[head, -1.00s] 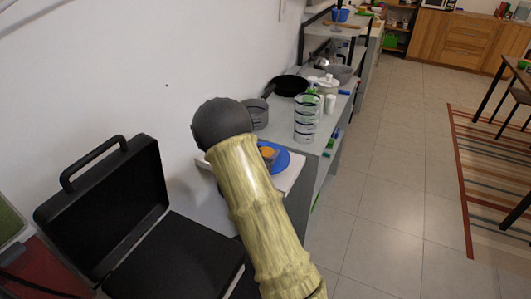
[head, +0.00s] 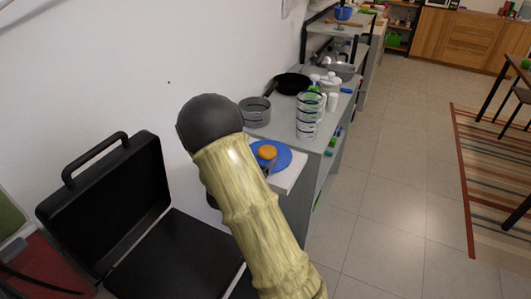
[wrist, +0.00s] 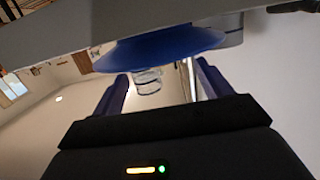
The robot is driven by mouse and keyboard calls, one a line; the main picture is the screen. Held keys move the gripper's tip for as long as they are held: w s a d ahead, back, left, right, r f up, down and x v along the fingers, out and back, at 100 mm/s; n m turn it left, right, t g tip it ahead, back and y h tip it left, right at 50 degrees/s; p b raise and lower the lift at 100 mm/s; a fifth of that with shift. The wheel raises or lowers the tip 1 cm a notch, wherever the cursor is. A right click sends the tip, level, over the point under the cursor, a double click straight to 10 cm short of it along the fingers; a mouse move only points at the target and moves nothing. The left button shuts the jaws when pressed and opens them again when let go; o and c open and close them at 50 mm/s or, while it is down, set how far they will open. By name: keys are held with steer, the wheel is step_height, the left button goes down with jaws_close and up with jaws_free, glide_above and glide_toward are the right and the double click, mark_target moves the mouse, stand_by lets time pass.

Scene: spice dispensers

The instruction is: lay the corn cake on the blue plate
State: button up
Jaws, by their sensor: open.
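The blue plate (head: 284,157) sits on a pale surface at the near end of the grey counter, partly hidden by my arm in the head view. The corn cake (head: 267,152), a small orange round, shows within the plate's outline and appears to lie on it. In the wrist view the plate (wrist: 160,48) spans the upper middle, seen edge-on, and the cake is not visible. My gripper (wrist: 160,88) is open, its two dark blue fingers wide apart with nothing held between them. In the head view my arm mostly hides the gripper, close beside the plate.
An open black case (head: 110,205) lies at the left. On the counter behind the plate stand a grey pot (head: 255,112), stacked clear containers (head: 309,115) and a black pan (head: 291,83).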

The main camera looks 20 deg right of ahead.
steer(key=v, duration=0.6)
steer(key=shift+s+a, duration=0.1)
steer(key=shift+a, duration=0.05)
stand_by(1.3)
